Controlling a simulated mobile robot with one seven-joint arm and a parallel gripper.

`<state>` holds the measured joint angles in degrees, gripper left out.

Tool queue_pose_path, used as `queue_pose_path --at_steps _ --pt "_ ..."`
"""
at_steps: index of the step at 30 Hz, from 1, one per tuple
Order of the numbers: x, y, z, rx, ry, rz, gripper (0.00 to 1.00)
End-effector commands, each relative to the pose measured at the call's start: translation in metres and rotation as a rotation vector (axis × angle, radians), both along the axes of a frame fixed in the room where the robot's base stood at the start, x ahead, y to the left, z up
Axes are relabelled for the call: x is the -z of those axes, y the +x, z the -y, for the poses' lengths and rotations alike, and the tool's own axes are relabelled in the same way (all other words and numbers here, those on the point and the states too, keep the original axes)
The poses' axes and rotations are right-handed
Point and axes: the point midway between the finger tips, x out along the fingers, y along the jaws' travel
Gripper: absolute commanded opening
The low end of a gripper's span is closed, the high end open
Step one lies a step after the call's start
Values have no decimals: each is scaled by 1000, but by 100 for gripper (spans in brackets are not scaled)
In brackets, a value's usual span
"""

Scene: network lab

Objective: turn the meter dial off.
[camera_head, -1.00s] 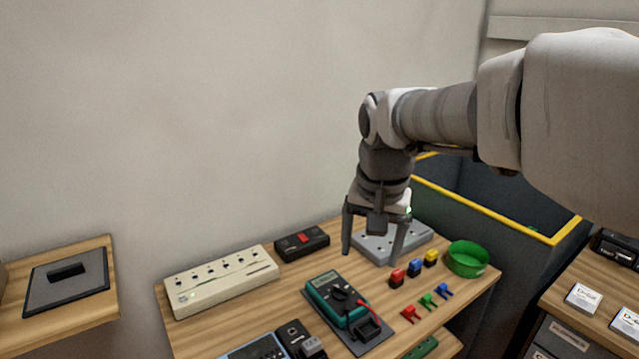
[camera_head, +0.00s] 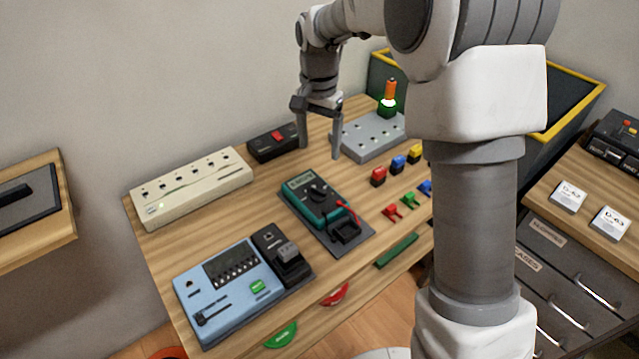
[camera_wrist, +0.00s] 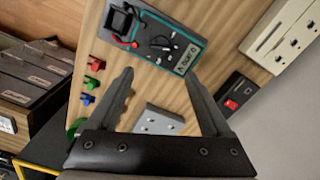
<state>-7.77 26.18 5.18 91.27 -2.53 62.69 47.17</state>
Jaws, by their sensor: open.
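The green and black meter (camera_head: 318,201) lies on a dark mat in the middle of the wooden bench. Its black dial (camera_head: 319,190) sits on the meter's face, with a red lead beside it. In the wrist view the meter (camera_wrist: 158,38) is at the top, beyond the fingertips, and its dial (camera_wrist: 163,43) shows with a pale pointer mark. My gripper (camera_head: 320,150) is open and empty above the back of the bench, behind the meter and not touching it. In the wrist view the spread fingers of my gripper (camera_wrist: 160,75) frame bare wood and the grey block.
A cream power strip (camera_head: 190,188) and a black box with a red switch (camera_head: 275,142) lie behind. A grey block (camera_head: 370,137) with a green and orange piece stands back right. Coloured plugs (camera_head: 398,163) lie right of the meter; a blue tester (camera_head: 228,285) is front left.

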Motion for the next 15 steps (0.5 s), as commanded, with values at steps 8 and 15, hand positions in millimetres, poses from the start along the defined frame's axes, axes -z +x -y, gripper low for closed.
queue_pose_path --at_steps 8,15 --pt "66 -1 1 -1 -2 -5 82" --pt "107 -1 1 0 -1 -3 82"
